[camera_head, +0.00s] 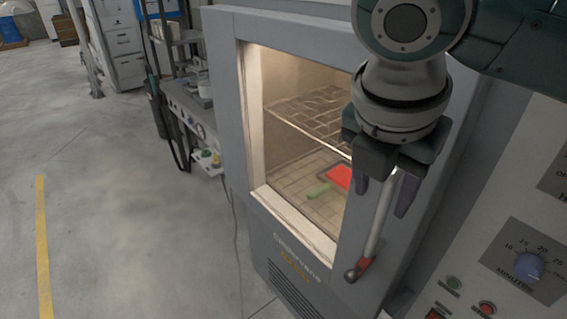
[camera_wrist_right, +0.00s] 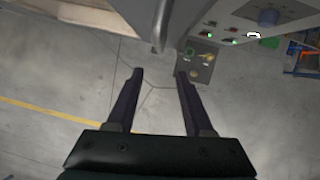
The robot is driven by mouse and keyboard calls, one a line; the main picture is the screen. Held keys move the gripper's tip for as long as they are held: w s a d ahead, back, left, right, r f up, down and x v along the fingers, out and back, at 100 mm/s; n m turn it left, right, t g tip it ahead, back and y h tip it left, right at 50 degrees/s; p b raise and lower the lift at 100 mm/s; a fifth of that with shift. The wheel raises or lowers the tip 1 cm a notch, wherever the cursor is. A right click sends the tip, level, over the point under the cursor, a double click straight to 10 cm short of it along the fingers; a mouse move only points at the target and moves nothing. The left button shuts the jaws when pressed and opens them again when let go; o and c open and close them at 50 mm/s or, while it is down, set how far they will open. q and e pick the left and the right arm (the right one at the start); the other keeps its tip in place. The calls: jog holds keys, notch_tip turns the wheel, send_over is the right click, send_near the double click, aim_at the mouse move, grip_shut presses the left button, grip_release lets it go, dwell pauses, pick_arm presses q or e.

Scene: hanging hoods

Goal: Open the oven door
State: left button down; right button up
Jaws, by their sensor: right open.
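The grey oven (camera_head: 225,100) stands at the centre, its windowed door looking shut. Through the lit window I see wire racks, a red item (camera_head: 340,177) and a green item (camera_head: 318,189). The door handle (camera_head: 375,226) is a slanting metal bar with a red part near its lower end. My right gripper (camera_head: 381,196) is open over the handle, one finger on each side of it in the head view. In the right wrist view the handle (camera_wrist_right: 160,32) lies just past the gap between the open fingertips (camera_wrist_right: 160,73); contact cannot be told. My left gripper is out of view.
A control panel (camera_head: 515,235) with a blue dial and buttons is right of the door. A cart with equipment (camera_head: 190,110) stands to the left behind the oven. Drawer cabinets (camera_head: 118,45) are farther back. The concrete floor (camera_head: 120,220) at left is clear, with a yellow line.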

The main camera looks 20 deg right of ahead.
aim_at(381, 209)
jog(key=shift+n+h, duration=0.3)
jog(key=shift+n, duration=0.1)
jog(key=x, duration=0.7)
jog(key=w+x, duration=0.1)
jog(key=x, duration=0.2)
jog(key=shift+w+d, duration=0.1)
jog(key=shift+d, duration=0.4)
jog(key=shift+c, duration=0.3)
grip_shut()
jog(key=shift+r, duration=0.1)
